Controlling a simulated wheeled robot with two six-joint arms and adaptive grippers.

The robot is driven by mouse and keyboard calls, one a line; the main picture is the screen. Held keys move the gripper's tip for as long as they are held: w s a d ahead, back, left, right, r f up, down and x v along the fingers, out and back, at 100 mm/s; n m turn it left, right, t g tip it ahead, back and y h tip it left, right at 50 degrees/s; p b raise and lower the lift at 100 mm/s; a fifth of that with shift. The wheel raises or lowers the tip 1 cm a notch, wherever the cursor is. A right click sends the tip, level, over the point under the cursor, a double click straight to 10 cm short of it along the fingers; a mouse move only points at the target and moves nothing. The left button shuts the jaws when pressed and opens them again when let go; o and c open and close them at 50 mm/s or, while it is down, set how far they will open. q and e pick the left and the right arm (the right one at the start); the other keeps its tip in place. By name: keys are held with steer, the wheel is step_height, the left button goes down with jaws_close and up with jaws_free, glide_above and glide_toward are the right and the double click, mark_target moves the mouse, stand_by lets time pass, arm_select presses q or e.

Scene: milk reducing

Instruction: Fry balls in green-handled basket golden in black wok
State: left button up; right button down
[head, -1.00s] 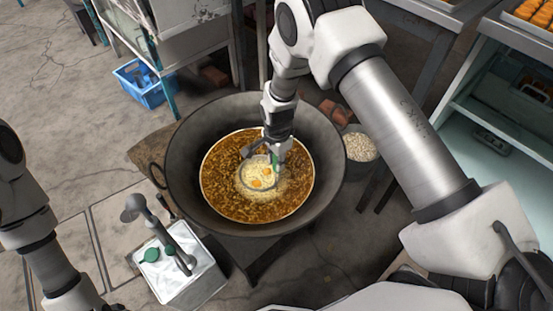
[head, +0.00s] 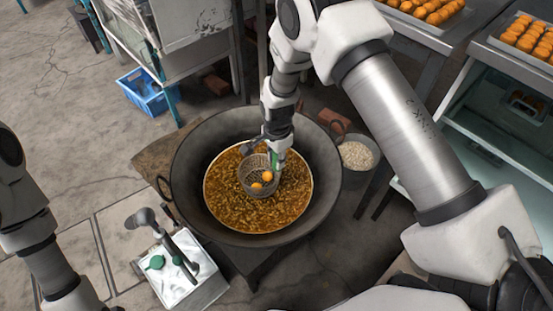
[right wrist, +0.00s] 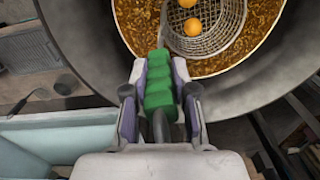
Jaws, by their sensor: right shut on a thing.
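The black wok (head: 190,210) stands in the middle of the head view with brown bubbling oil (head: 225,215) in it. My right gripper (head: 277,150) is above the wok, shut on the green handle (right wrist: 159,85) of the wire basket. The basket (head: 247,181) is over or in the oil; how deep it sits is unclear. It holds golden-orange balls (head: 267,176), two of them clear in the right wrist view (right wrist: 192,27). My left arm shows at the left edge, with its gripper out of view.
A white container (head: 190,285) with a green cap and a grey tap-like part stands front left of the wok. A bucket of pale grains (head: 357,156) stands to the right. Trays of orange balls (head: 528,38) lie at the upper right. A blue crate (head: 145,92) is on the floor.

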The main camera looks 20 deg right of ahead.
step_height(320, 180, up, 11)
steer(key=p, duration=0.7)
steer(key=shift+f, duration=0.1)
stand_by(1.4)
